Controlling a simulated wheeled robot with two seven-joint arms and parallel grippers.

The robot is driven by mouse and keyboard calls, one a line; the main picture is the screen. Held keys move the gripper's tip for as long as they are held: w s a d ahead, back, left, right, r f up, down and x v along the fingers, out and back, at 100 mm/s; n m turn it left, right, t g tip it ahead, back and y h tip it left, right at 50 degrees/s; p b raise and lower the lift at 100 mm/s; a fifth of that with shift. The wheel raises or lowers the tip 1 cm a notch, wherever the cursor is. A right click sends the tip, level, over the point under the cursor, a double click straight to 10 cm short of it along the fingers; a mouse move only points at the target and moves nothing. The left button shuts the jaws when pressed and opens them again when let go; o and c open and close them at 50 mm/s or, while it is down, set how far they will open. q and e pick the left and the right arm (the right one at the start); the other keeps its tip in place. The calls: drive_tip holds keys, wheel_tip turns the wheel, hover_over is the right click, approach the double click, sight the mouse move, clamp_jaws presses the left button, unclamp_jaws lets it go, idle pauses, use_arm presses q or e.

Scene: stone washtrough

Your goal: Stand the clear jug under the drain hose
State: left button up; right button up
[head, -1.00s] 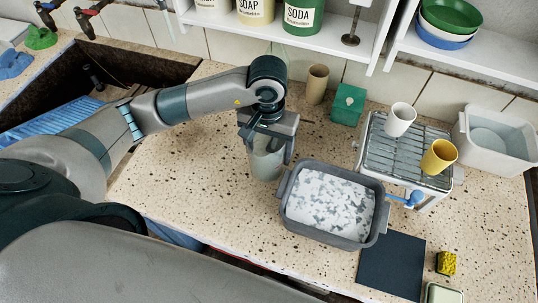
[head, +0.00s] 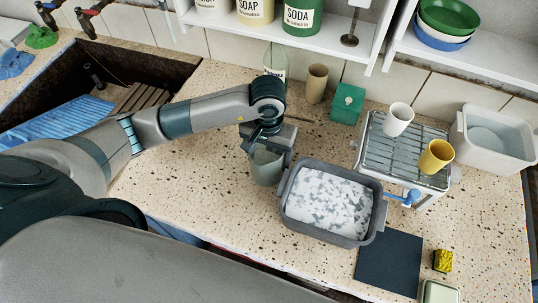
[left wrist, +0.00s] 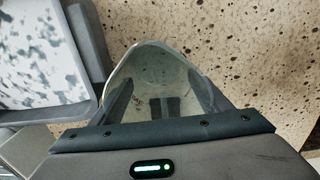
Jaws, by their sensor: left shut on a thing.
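The clear jug (head: 266,170) is greyish and see-through, and stands about upright at the middle of the counter, just left of a grey tub. My left gripper (head: 266,148) is shut on it from above. In the left wrist view the jug (left wrist: 155,62) shows its open mouth, with the fingers (left wrist: 163,105) at its near side. I cannot tell whether its base touches the counter. A blue spout-like piece (head: 408,198) sticks out from the front of the draining rack (head: 380,160); whether it is the drain hose is unclear. My right gripper is not in view.
The grey tub (head: 300,222) with whitish contents stands close right of the jug, in front of the rack. A dark mat (head: 388,262) lies front right. The counter left of the jug is clear.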

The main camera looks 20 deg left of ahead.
use_arm(q)
drive_tip(key=shift+f, duration=0.2)
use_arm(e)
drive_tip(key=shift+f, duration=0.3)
use_arm(q)
drive_tip(key=o, duration=1.1)
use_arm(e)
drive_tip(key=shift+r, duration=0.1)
use_arm(q)
drive_tip(key=shift+r, duration=0.15)
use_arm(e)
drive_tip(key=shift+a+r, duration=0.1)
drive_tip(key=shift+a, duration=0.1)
use_arm(q)
drive_tip(key=shift+r, duration=0.25)
wheel_tip(320, 180, up, 12)
drive_tip(key=b, duration=0.3)
drive_tip(key=shift+b, duration=0.35)
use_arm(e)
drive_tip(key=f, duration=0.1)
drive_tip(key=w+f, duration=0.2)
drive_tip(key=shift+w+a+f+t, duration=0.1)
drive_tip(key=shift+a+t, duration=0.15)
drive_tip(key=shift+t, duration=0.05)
